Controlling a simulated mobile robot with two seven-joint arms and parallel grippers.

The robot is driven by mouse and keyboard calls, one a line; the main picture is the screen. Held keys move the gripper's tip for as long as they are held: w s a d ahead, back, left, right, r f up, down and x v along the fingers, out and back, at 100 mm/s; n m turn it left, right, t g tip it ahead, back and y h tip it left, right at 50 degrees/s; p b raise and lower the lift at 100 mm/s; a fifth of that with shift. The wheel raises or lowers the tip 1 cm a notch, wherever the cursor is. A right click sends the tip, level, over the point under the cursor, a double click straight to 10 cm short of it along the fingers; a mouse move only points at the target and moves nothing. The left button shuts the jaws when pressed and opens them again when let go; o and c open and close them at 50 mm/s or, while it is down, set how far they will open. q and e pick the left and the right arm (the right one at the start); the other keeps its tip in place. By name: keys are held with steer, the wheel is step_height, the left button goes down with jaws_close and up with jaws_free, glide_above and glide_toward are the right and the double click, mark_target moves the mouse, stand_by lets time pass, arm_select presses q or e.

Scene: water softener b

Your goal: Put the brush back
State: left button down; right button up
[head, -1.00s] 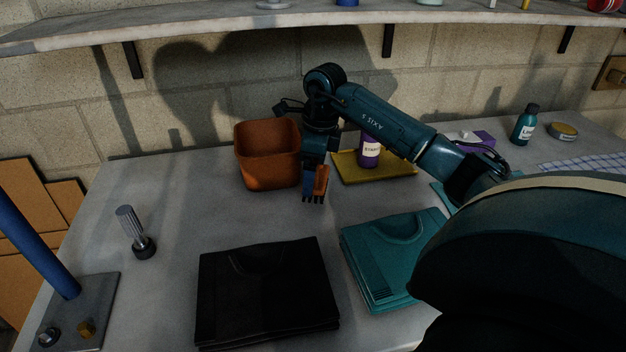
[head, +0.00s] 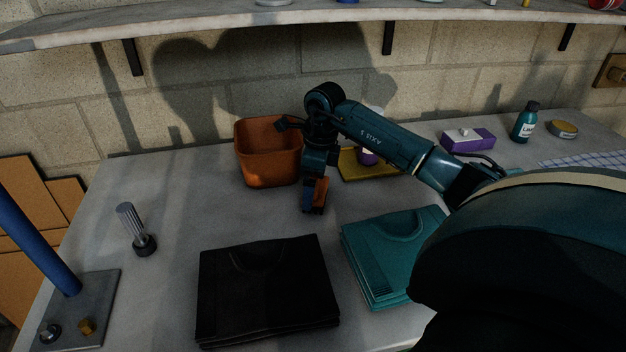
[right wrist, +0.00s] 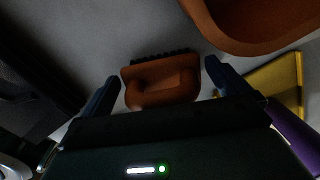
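The brush, an orange-brown block with a loop handle and dark bristles, shows beside my right gripper's finger in the head view (head: 320,194) and between both blue fingers in the right wrist view (right wrist: 160,80). My left gripper is not in view.
A yellow tray (head: 390,175) with a purple bottle (head: 368,157), partly hidden by my arm, is right of the pot. Black folded cloth (head: 268,290) and teal folded cloth (head: 385,270) lie in front. A shelf (head: 200,22) runs above.

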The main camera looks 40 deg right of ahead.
steer(key=shift+r, duration=0.3)
steer(key=r, duration=0.7)
steer(key=s+r, duration=0.1)
steer(key=r, duration=0.3)
steer(key=shift+d+r, duration=0.3)
steer(key=shift+d, duration=0.1)
steer(key=shift+r, duration=0.1)
